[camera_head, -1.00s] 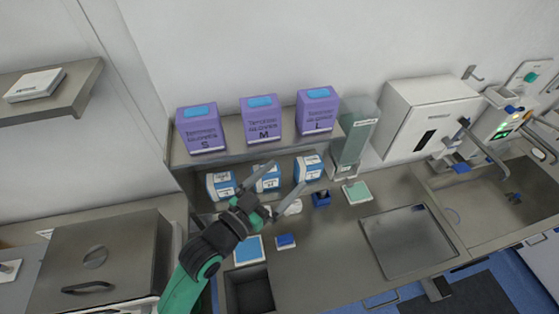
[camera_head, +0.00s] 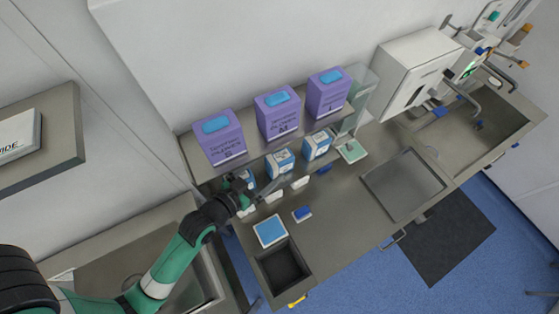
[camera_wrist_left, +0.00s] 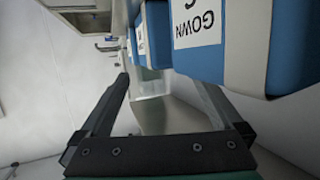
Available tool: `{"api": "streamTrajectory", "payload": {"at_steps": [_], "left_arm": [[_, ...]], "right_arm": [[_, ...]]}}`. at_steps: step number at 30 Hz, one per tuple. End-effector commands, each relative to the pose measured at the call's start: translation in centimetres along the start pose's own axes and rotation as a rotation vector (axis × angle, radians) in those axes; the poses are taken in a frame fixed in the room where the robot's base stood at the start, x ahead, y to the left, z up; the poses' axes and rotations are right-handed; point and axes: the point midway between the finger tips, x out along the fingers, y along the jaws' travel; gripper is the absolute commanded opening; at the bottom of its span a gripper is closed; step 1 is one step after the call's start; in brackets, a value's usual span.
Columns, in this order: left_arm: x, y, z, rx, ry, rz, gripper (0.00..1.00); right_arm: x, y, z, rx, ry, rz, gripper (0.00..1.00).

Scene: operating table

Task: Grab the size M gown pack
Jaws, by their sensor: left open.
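Three blue-and-white gown packs stand in a row under the raised shelf: a left one (camera_head: 247,178) partly hidden by my gripper, a middle one (camera_head: 280,162) and a right one (camera_head: 317,146). Their size letters are too small to read in the head view. My left gripper (camera_head: 262,186) is open and empty at the left pack, in front of the row. In the left wrist view, a pack with an upside-down "GOWN" label (camera_wrist_left: 197,22) looms close at upper right, its size letter cut off. Another pack (camera_wrist_left: 153,38) shows beyond it. My right gripper is not in view.
Purple glove boxes (camera_head: 219,138) stand on the shelf above the packs. A blue-topped box (camera_head: 270,231), a small blue item (camera_head: 302,213) and a dark bin recess (camera_head: 283,265) lie on the counter in front. A clear dispenser (camera_head: 355,105) stands to the right.

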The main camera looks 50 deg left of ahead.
Motion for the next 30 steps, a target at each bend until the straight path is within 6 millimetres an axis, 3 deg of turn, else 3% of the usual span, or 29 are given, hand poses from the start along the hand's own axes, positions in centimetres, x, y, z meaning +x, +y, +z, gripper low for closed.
{"api": "streamTrajectory", "payload": {"at_steps": [9, 17, 30], "left_arm": [[4.6, -0.1, 0.0, 0.001, 0.001, 0.000, 1.00], [5.1, -0.1, 0.1, 0.000, 0.001, 0.000, 1.00], [5.0, -0.1, 0.1, 0.000, 0.001, 0.000, 0.23]], "right_arm": [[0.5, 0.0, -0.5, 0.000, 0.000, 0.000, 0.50], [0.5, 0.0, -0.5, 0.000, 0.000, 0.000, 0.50], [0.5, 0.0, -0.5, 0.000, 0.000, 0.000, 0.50]]}}
